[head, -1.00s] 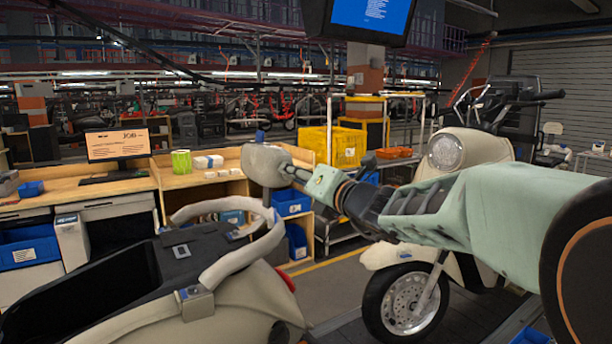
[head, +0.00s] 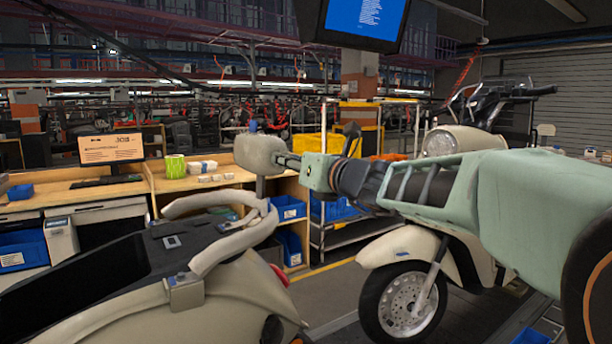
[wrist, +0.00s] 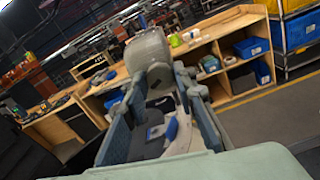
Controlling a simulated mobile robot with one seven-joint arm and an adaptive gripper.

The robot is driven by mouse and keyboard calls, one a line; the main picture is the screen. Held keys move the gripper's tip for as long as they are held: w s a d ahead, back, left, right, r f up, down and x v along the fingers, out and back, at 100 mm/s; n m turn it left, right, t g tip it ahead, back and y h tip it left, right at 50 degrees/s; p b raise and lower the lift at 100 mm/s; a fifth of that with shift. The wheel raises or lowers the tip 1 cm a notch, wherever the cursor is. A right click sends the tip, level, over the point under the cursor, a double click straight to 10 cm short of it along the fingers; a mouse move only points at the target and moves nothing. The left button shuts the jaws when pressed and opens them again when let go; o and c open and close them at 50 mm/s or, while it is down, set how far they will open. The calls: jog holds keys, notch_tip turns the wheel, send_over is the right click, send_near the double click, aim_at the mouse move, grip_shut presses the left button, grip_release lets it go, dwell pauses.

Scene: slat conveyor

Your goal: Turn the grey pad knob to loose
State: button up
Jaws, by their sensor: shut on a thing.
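The grey pad (head: 260,153) stands upright above the rear rail (head: 215,265) of a cream scooter, on a short stem. It also shows in the wrist view (wrist: 148,52), beyond my fingertips. My gripper (head: 287,160) reaches in from the right, roughly level, with its fingers at the pad's right side. In the wrist view the fingers (wrist: 175,80) close on a grey part at the pad's lower end. The knob itself cannot be told apart from the pad and stem; the fingers partly cover that spot. Its setting cannot be read.
A second cream scooter (head: 400,245) stands behind and below my arm. A wooden bench (head: 215,183) with a green item (head: 175,168) and blue bins (head: 288,208) is behind the pad. A clamp block (head: 185,290) sits on the rail. Open floor lies between the scooters.

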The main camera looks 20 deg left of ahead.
jog(key=shift+f+n+b, duration=0.1)
jog(key=shift+n+b, duration=9.65)
jog(key=shift+n, duration=5.45)
jog(key=o, duration=1.2)
jog(key=shift+c, duration=0.2)
jog(key=shift+s, duration=0.1)
jog(key=v, duration=0.7)
jog(key=shift+d, duration=0.15)
